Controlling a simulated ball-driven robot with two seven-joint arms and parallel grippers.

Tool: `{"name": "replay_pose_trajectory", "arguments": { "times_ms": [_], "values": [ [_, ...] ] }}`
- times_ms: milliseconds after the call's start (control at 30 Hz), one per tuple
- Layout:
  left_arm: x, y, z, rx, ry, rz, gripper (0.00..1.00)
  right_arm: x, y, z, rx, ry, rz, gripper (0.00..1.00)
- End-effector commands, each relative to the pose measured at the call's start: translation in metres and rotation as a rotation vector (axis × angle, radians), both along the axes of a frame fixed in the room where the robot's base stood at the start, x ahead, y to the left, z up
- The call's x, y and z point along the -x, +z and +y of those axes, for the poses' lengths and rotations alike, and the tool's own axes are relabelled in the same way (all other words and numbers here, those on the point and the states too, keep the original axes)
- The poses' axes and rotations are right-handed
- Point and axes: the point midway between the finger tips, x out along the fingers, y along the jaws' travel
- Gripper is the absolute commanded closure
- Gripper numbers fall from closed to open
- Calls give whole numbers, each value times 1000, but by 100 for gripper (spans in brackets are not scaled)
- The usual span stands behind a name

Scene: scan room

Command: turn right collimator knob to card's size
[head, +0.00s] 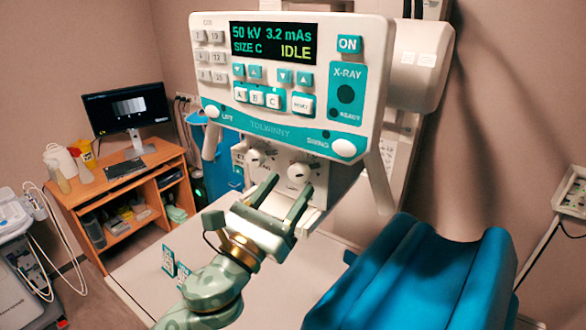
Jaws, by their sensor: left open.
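The right collimator knob (299,172) is a white round knob on the front of the collimator box, under the control panel. The left collimator knob (256,158) sits beside it. My left gripper (287,192) is open, its two fingers pointing up toward the knobs from below. The fingers look apart from the right knob, one on each side of it and lower; the exact gap in depth cannot be told. Two small teal-and-white cards (168,261) stand near my left arm; their print is too small to read. My right gripper is not in view.
The control panel (290,129) hangs above the knobs, its screen (273,43) reading 50 kV, 3.2 mAs, SIZE C, IDLE. A white table (140,268) lies below. A blue cushion (420,275) fills the lower right. A wooden desk with a monitor (128,107) stands left.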

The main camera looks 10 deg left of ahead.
Motion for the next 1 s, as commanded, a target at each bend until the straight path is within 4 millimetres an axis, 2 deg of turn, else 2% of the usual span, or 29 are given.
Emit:
{"name": "replay_pose_trajectory", "arguments": {
  "times_ms": [200,500,533,600,700,1000],
  "values": [
    [-21,10,-9,-1,0,0,45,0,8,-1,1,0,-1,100],
    [-24,9,-10,0,0,1,45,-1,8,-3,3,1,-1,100],
    [-24,9,-10,0,0,1,48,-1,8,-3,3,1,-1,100],
    [-23,9,-10,0,0,1,67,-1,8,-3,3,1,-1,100],
    [-23,9,-10,0,0,1,90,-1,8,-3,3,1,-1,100],
    [-23,10,-10,30,1,12,90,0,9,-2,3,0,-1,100]
  ]
}}
